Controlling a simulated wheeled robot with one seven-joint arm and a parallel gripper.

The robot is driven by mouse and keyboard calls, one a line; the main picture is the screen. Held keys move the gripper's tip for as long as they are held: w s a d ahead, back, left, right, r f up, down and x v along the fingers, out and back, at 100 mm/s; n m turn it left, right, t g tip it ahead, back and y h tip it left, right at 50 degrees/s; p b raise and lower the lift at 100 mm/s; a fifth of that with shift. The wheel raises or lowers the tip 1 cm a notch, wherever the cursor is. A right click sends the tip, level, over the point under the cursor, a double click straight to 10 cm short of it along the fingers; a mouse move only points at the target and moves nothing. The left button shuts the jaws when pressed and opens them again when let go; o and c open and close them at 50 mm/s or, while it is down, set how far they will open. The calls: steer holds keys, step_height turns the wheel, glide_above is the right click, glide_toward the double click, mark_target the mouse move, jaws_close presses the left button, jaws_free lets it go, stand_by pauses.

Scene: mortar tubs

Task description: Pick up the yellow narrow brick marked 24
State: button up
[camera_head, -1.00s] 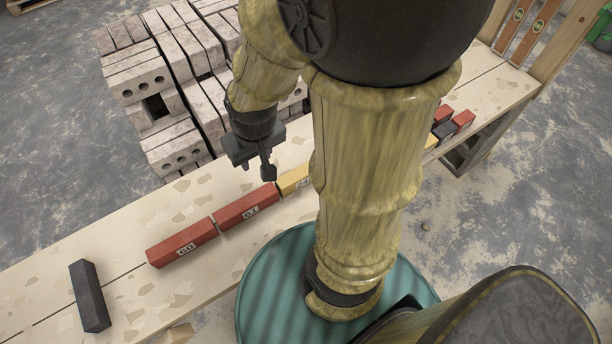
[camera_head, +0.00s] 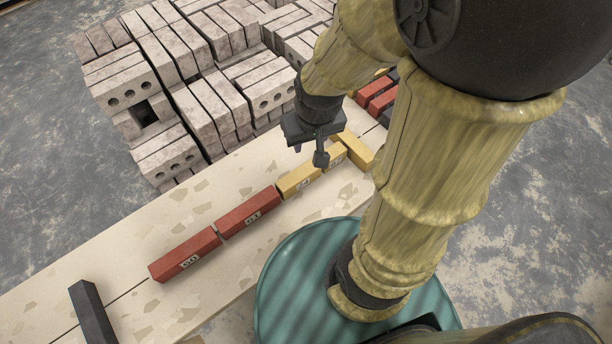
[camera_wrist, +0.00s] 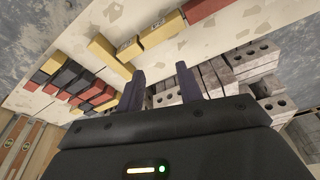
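Three yellow bricks show in the head view. One yellow brick (camera_head: 299,181) lies at the end of the red row, its label too small to read surely. A second labelled yellow brick (camera_head: 336,154) lies in line beyond it, and a third yellow brick (camera_head: 357,151) lies at an angle beside that one. I cannot tell which is marked 24. The wrist view shows two labelled yellow bricks (camera_wrist: 162,30) and the angled yellow brick (camera_wrist: 109,57). My gripper (camera_head: 310,156) hangs above the plank near the second yellow brick. Its fingers (camera_wrist: 160,78) are apart with nothing between them.
Red bricks marked 60 (camera_head: 185,255) and 61 (camera_head: 248,212) continue the row on the pale plank (camera_head: 120,235). A black brick (camera_head: 92,312) lies at the near left. Stacked grey bricks (camera_head: 190,90) stand behind the plank. More red bricks (camera_head: 377,100) lie beyond my arm.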

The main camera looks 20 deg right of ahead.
steer(key=o, duration=0.5)
steer(key=shift+o, duration=0.7)
steer(key=shift+w+a+f, duration=0.1)
steer(key=shift+a+f, duration=0.05)
steer(key=shift+a, duration=0.1)
steer(key=m+g+h+p, duration=0.1)
steer(key=m+h+p, duration=0.4)
steer(key=m, duration=0.9)
glide_above(297, 177)
steer(key=s+a+p, duration=0.1)
steer(key=s+a, duration=0.1)
steer(key=a, duration=0.4)
step_height(297, 177, down, 12)
steer(key=shift+d+f+y, duration=0.15)
steer(key=shift+d+y, duration=0.1)
steer(key=shift+y, duration=0.05)
steer(key=shift+w, duration=0.1)
steer(key=b+x, duration=0.6)
steer(key=x, duration=0.5)
steer(key=shift+f, duration=0.25)
steer(key=shift+d+f+b, duration=0.2)
steer(key=shift+f+b, duration=0.1)
steer(key=shift+b, duration=0.1)
